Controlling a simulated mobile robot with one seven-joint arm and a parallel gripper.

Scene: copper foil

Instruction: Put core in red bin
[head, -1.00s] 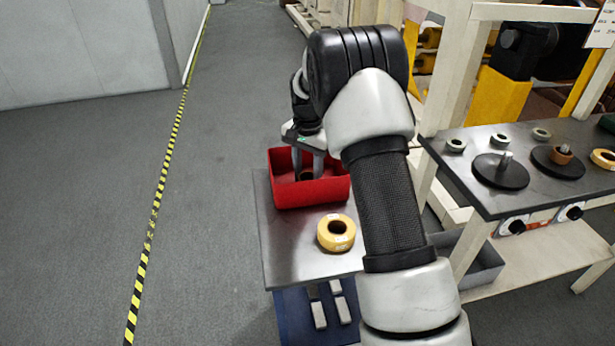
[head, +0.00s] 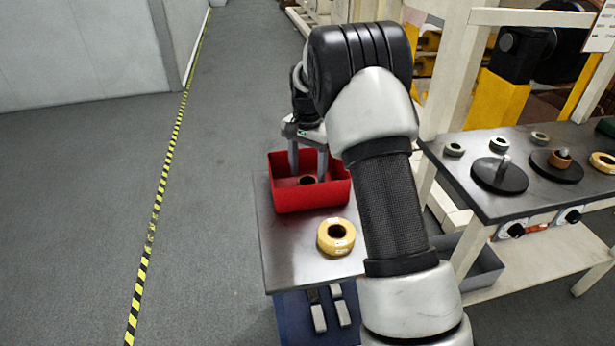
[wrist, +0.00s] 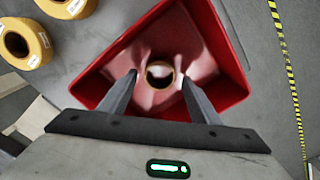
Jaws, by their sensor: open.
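The red bin (head: 312,196) stands on a small grey table in the head view, and it fills the middle of the wrist view (wrist: 232,84). The core (wrist: 160,74), a short brown tube with a dark hole, is inside the bin on its floor; its top also shows in the head view (head: 307,180). My gripper (head: 307,176) is above the bin with its fingers reaching into it. In the wrist view the fingers (wrist: 158,76) are wide apart, one on each side of the core, with gaps between. The gripper is open and holds nothing.
A yellow tape roll (head: 336,236) lies on the small table (head: 285,260) in front of the bin. A bench (head: 470,185) at the right carries several rings and two dark discs with posts. Open floor with a striped line (head: 160,190) lies to the left.

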